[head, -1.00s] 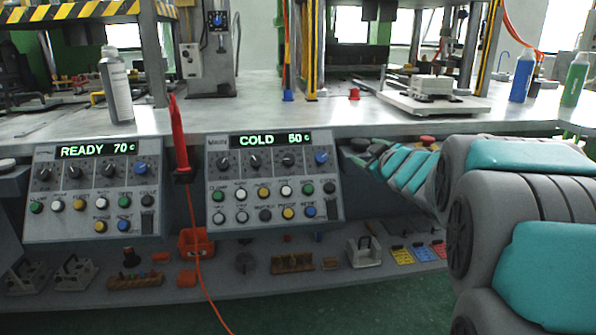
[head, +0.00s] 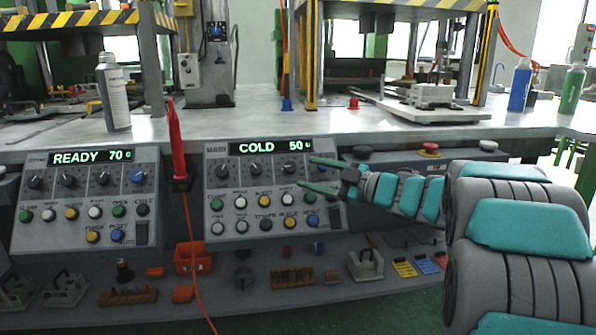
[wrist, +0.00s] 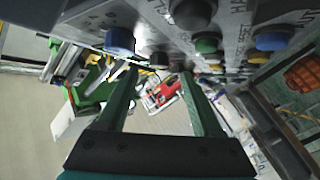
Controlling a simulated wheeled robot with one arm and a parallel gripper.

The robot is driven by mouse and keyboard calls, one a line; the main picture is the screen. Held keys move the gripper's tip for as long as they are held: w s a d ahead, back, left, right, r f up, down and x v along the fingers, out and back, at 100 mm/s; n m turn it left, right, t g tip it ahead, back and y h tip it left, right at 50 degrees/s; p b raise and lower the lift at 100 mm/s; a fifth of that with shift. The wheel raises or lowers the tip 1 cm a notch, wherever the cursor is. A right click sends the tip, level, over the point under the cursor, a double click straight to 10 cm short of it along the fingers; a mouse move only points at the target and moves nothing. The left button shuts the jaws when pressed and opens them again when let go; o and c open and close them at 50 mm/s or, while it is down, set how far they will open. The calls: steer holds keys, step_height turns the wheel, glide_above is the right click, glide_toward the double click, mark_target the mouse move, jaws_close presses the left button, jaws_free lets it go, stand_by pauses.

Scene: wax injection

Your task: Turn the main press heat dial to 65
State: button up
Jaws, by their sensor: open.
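The main press panel (head: 330,222) is the right-hand one in the head view. Its display (head: 271,147) reads COLD 50 C. A row of dials below it has several black ones (head: 253,169) and a blue one (head: 317,173) at the right end. The small dial labels are not legible, so I cannot tell which is the heat dial. My gripper (head: 306,172) is open, its green fingers at the right end of the dial row. In the wrist view, the empty fingers (wrist: 158,74) are apart below a blue knob (wrist: 120,41); contact is unclear.
A second panel (head: 28,238) on the left shows READY 70 C. A red tool (head: 174,135) on a red cord hangs between the panels. Round push buttons (head: 265,201) sit below the dials. A red button (head: 429,148) is right of the panel. A lower shelf holds small parts.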

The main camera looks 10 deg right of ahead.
mark_target(295, 169)
steer(key=shift+x, duration=2.4)
steer(key=shift+c, duration=0.4)
jaws_close()
